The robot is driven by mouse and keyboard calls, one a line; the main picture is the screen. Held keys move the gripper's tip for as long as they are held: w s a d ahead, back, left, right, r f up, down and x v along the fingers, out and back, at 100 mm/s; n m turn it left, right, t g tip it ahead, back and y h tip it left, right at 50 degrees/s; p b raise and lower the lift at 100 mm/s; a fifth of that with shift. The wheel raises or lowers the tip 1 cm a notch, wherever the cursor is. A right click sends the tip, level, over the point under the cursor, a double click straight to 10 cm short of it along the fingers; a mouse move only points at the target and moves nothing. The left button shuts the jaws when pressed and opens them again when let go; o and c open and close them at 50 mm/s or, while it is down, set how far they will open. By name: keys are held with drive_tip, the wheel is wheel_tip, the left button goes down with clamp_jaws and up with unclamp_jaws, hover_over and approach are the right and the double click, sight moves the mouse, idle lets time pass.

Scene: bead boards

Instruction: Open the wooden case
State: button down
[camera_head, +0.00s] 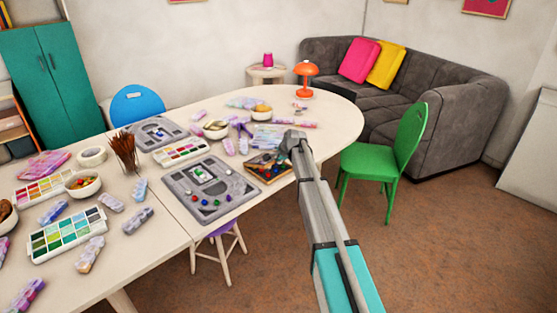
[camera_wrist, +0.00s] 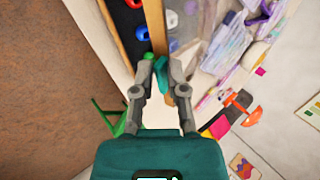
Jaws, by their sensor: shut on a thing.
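The wooden case (camera_head: 266,182) lies on the white table, near its front edge, right of the grey bead board. It has a light wood frame, and coloured beads show against a dark inside. My gripper (camera_head: 291,143) is at its far right side. In the wrist view, the fingertips of my gripper (camera_wrist: 162,66) are closed around the end of a wooden strip of the case (camera_wrist: 156,28), with a small teal piece between them. Red and blue beads show left of this strip. I cannot tell how far the lid is raised; my gripper hides part of it.
The grey bead board (camera_head: 183,179) lies left of the case, with beads along its front. Bead packs and a bowl (camera_head: 216,130) crowd the table behind. A green chair (camera_head: 388,155) stands close on the right. An orange lamp (camera_head: 306,72) stands further back.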

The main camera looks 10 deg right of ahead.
drive_tip(key=shift+r, duration=0.15)
drive_tip(key=r+p, duration=0.1)
drive_tip(key=p, duration=0.1)
drive_tip(key=w+a+r+g+h+p, duration=0.1)
drive_tip(key=p, duration=0.1)
drive_tip(key=shift+w+r, duration=0.2)
drive_tip(key=shift+w, duration=0.05)
drive_tip(key=shift+w+a+r+g+p, duration=0.1)
drive_tip(key=shift+r+g+p, duration=0.15)
drive_tip(key=shift+g+p, duration=0.2)
drive_tip(key=shift+w+a+r+g+h+p, duration=0.2)
drive_tip(key=shift+w+r+g+p, duration=0.15)
drive_tip(key=shift+p, duration=0.2)
drive_tip(key=shift+w+a+r+g+h+p, duration=0.15)
drive_tip(key=shift+w+r+h+p, duration=0.1)
drive_tip(key=shift+r+p, duration=0.25)
drive_tip(key=shift+w+a+r+g+h+p, duration=0.25)
drive_tip(key=shift+w+a+r+g+p, duration=0.2)
drive_tip(key=shift+p, duration=0.45)
drive_tip(key=shift+w, duration=0.1)
